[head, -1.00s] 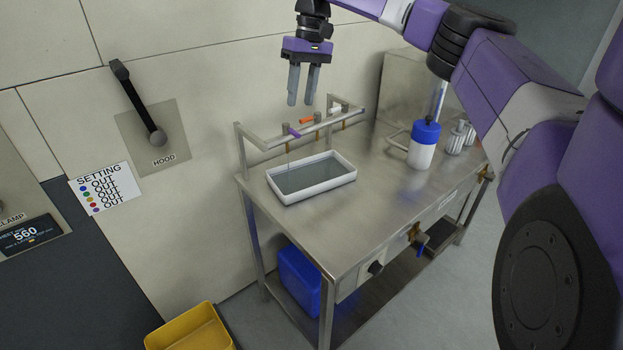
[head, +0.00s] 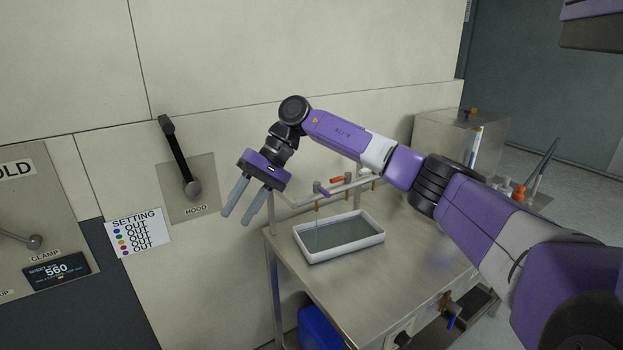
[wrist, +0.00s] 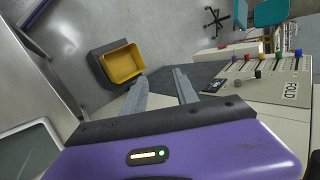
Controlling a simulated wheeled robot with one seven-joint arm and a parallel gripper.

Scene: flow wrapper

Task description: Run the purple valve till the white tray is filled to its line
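The purple valve (head: 322,190) is on the pipe rail at the back of the steel bench. A thin pale line, which looks like a stream, runs from the spout under it into the white tray (head: 345,257). The tray sits flat on the bench and holds grey liquid; I cannot make out its fill line. A white-rimmed corner, likely the tray, shows at lower left in the wrist view (wrist: 22,130). My gripper (head: 238,217) is open and empty, left of the valve and tray, in front of the wall and touching neither. Its parted fingers also show in the wrist view (wrist: 160,80).
An orange valve (head: 337,180) is beside the purple one. A black hood lever (head: 180,160) and a setting card (head: 137,231) are on the wall at left. A blue container (head: 320,328) is under the bench. A yellow bin (wrist: 122,64) stands on the floor.

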